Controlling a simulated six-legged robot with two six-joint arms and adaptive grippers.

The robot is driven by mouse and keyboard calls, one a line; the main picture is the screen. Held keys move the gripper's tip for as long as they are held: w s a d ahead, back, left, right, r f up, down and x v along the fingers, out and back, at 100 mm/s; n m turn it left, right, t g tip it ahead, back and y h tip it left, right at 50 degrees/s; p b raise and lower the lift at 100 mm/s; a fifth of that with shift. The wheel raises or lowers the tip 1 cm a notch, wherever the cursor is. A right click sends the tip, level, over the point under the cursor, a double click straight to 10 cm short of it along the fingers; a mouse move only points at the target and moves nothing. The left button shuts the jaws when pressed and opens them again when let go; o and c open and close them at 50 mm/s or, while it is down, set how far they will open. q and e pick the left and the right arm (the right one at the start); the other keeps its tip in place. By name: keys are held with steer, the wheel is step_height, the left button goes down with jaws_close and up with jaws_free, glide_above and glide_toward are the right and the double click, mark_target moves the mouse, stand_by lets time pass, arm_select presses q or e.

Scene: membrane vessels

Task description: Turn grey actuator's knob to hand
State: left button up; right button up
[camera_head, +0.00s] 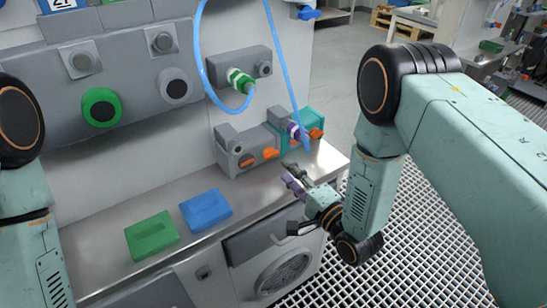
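The grey actuator (243,145) is a grey block on the steel counter, against the wall panel. It has an orange knob (270,153) on its right and another orange piece (246,161) on its lower front. My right gripper (288,175) is just in front and to the right of it, over the counter's front edge. Its fingers look apart with nothing between them, and it appears clear of the knob. My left arm shows at the left edge; its gripper is out of view.
A teal actuator (290,127) with orange parts stands right beside the grey one. Blue hoses (275,45) hang above. A green block (151,236) and a blue block (206,210) lie on the counter (105,260). Grated floor (440,225) is at the right.

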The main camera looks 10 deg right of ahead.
mark_target(273, 156)
steer(key=x, duration=0.5)
steer(key=shift+w+f, duration=0.3)
steer(key=shift+w, duration=0.1)
steer(key=shift+w+a+r+b, duration=0.2)
steer(key=shift+w+r+b, duration=0.05)
steer(key=shift+w+b, duration=0.1)
steer(key=shift+w+f, duration=0.1)
steer(key=shift+w, duration=0.05)
steer(key=shift+c, duration=1.1)
steer(key=c, duration=0.3)
jaws_close()
